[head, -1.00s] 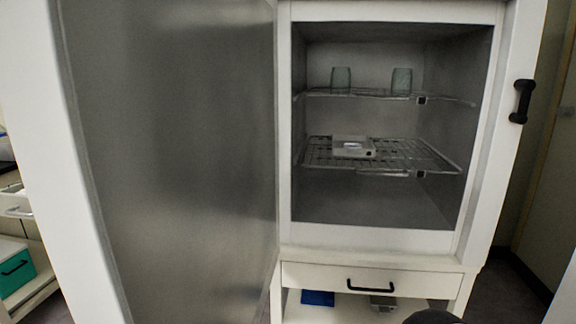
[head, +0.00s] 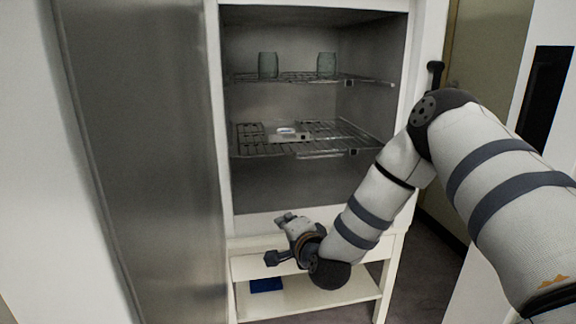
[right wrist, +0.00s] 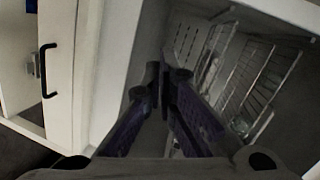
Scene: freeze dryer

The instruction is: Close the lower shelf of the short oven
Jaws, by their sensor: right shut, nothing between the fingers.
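The oven (head: 225,120) stands with its door open. Its lower shelf (head: 353,130) is a wire rack across the middle of the chamber, its front edge lower than its back in the picture. A small pale box-like item (head: 289,134) rests on it. Wire racks (right wrist: 250,82) also show at the right of the right wrist view. My right gripper (head: 284,218) is shut and empty, low in front of the oven's bottom edge, below the lower shelf and apart from it. Its closed fingers also show in the right wrist view (right wrist: 166,75). My left gripper is out of view.
The upper wire shelf (head: 300,77) holds two glass beakers (head: 267,65) (head: 327,64). The open door (head: 140,150) fills the left side. Below the chamber are a drawer, partly hidden by my arm, and an open space with a blue item (head: 266,285).

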